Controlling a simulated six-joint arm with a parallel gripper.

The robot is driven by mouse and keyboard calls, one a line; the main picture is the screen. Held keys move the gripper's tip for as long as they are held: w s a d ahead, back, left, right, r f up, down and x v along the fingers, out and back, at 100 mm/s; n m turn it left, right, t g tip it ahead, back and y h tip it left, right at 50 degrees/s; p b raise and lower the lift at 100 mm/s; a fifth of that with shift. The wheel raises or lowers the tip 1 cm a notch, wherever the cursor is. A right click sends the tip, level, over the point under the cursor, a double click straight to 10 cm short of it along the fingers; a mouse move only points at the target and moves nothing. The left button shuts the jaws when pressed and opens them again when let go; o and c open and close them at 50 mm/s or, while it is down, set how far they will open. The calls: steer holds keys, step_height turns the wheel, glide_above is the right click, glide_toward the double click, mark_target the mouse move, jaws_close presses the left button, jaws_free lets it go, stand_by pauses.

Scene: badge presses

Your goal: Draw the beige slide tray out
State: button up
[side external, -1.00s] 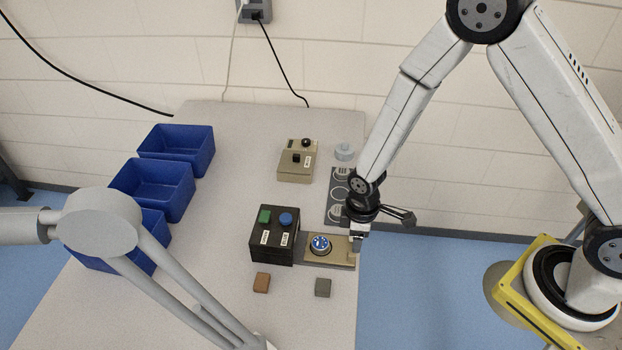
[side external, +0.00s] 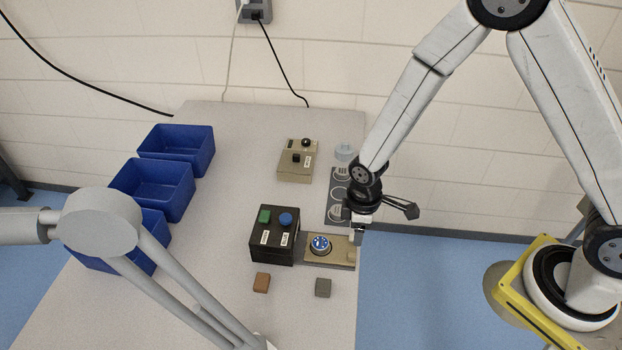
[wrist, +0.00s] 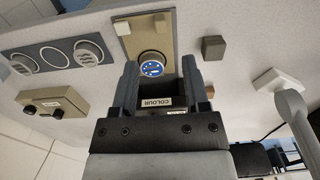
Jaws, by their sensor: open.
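The beige slide tray (side external: 334,262) extends to the right from the low front of the black press (side external: 272,240), which has a green and a blue button on top. A round blue badge (side external: 320,245) sits on the tray near the press. A small beige handle block (side external: 350,254) stands at the tray's right end. My gripper (side external: 358,238) is just above that end, open and apparently clear of the handle. In the wrist view, my open fingers (wrist: 160,72) frame the press's COLOUR label; the tray (wrist: 133,42) and badge (wrist: 152,68) show beyond, with nothing held.
A brown block (side external: 261,282) and a grey block (side external: 322,287) lie in front. Behind are a dark strip (side external: 331,212) with round places, a beige press (side external: 295,167) and a pale cylinder (side external: 344,152). Blue bins (side external: 153,187) line the left. A grey lamp arm (side external: 180,280) crosses the front left.

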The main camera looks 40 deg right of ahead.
step_height(320, 180, up, 6)
steer(key=shift+f, duration=0.25)
stand_by(0.6)
steer(key=s+d+r+m+t, duration=0.2)
steer(key=s+d+r+m, duration=0.4)
steer(key=d+r+m, duration=0.3)
steer(key=shift+s+t, duration=0.3)
stand_by(0.3)
steer(key=shift+r, duration=0.1)
stand_by(0.9)
